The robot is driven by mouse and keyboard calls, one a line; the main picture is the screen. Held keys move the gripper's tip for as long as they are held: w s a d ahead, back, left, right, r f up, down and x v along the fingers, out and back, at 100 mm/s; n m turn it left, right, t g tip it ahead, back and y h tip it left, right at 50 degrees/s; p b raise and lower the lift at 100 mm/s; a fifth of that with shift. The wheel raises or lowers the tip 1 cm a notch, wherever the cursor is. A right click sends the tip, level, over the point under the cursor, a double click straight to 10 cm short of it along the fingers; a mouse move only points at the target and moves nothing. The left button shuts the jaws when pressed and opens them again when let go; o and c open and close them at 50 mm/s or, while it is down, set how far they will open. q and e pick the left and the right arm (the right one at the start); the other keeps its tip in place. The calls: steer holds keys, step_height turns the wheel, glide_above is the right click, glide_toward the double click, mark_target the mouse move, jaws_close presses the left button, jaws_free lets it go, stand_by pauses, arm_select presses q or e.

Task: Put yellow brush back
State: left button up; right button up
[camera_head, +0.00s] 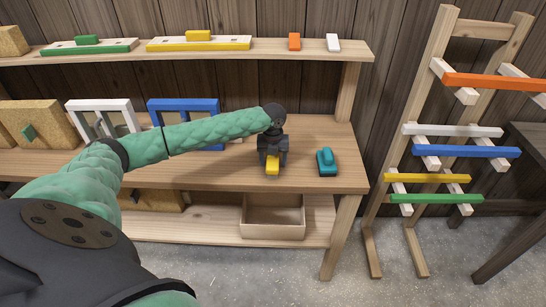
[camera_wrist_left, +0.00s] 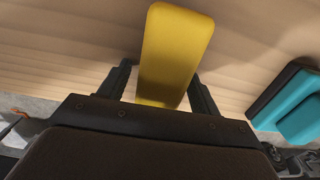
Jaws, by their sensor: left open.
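The yellow brush (camera_head: 272,167) lies on the wooden workbench (camera_head: 225,180), near its front edge. My left gripper (camera_head: 272,156) is right above it, pointing down. In the left wrist view the yellow brush (camera_wrist_left: 176,48) lies between the two dark fingers of the left gripper (camera_wrist_left: 160,88), one on each side. The fingers are open; whether either touches the brush I cannot tell. The brush's underside is hidden. My right gripper is not in view.
A teal brush (camera_head: 326,162) lies just right of the gripper, also visible in the left wrist view (camera_wrist_left: 290,105). Blue (camera_head: 153,110) and white (camera_head: 75,108) frames stand behind my arm. An open wooden box (camera_head: 273,231) sits on the lower shelf. A rack of coloured bars (camera_head: 480,152) stands right.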

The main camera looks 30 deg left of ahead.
arm_select(q)
steer(key=shift+r, duration=0.45)
step_height(320, 180, up, 10)
steer(key=b, duration=0.4)
steer(key=shift+f, duration=0.15)
steer(key=shift+r+b, duration=0.35)
steer(key=shift+r, duration=0.45)
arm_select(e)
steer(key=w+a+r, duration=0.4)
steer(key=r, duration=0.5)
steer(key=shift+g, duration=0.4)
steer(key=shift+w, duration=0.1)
